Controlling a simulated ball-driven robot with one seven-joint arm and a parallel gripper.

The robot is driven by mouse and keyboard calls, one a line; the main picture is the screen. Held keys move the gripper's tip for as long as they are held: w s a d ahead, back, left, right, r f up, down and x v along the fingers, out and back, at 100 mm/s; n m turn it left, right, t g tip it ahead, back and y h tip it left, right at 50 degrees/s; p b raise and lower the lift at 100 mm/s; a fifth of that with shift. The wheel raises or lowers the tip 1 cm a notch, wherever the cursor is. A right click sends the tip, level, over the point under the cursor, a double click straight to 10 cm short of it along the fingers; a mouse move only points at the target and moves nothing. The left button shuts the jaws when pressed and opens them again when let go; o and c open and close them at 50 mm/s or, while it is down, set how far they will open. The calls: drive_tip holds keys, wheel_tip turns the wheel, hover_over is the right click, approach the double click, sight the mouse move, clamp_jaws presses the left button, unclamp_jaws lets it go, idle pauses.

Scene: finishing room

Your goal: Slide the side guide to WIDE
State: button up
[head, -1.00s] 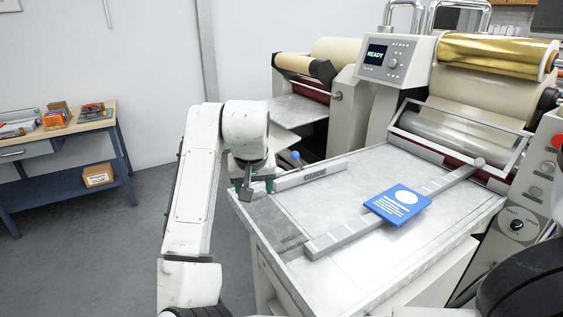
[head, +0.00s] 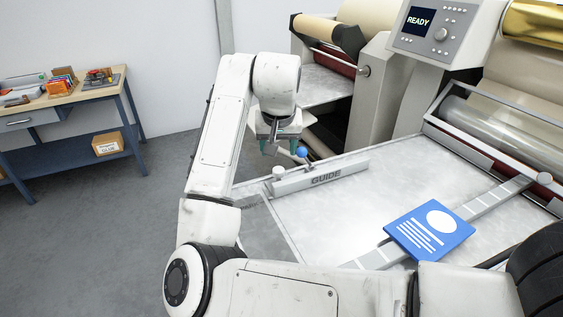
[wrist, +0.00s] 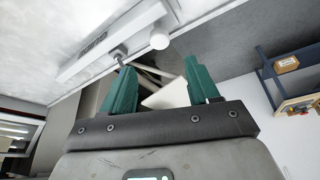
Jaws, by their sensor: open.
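The side guide (head: 322,177) is a light grey bar lettered GUIDE along the far edge of the metal feed table (head: 345,205). A lever with a blue ball knob (head: 301,152) stands behind it, and a pale round knob (head: 278,172) sits at its left end. My gripper (head: 279,148) is open with green fingers, just beyond the guide's left end, near the blue knob. In the wrist view, the open fingers (wrist: 162,78) show nothing gripped; the guide (wrist: 112,44) and its pale end knob (wrist: 159,41) lie ahead of them. I cannot read any WIDE mark.
A blue printed booklet (head: 430,229) lies across a grey bar (head: 497,199) on the table. The laminator panel (head: 436,27) reads READY. A workbench (head: 70,95) with supplies stands at left. My arm covers the table's near left part.

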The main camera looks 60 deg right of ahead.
sight(278, 169)
drive_tip(key=p+x, duration=0.1)
drive_tip(key=x, duration=0.8)
drive_tip(key=shift+d+f, duration=0.15)
drive_tip(key=shift+f, duration=0.25)
clamp_jaws()
drive_tip(key=shift+w, duration=0.1)
